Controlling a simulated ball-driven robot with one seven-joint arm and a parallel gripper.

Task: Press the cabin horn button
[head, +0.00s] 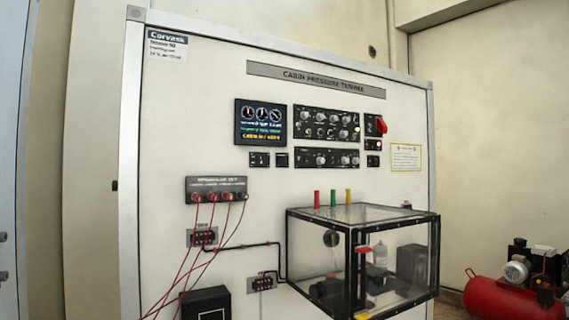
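The cabin pressure trainer panel (225,100) stands upright in front of me in the head view. On it are a lit display (261,122), an upper control panel (327,124) and a lower control panel (327,158) with several knobs. Small dark modules sit below the display (259,159) and at the right (373,161). The labels are too small to read, so I cannot tell which control is the cabin horn button. My gripper is not in view.
A clear box with a black frame (362,230) juts out below the controls at the right. A red compressor (500,298) stands on the floor at the far right.

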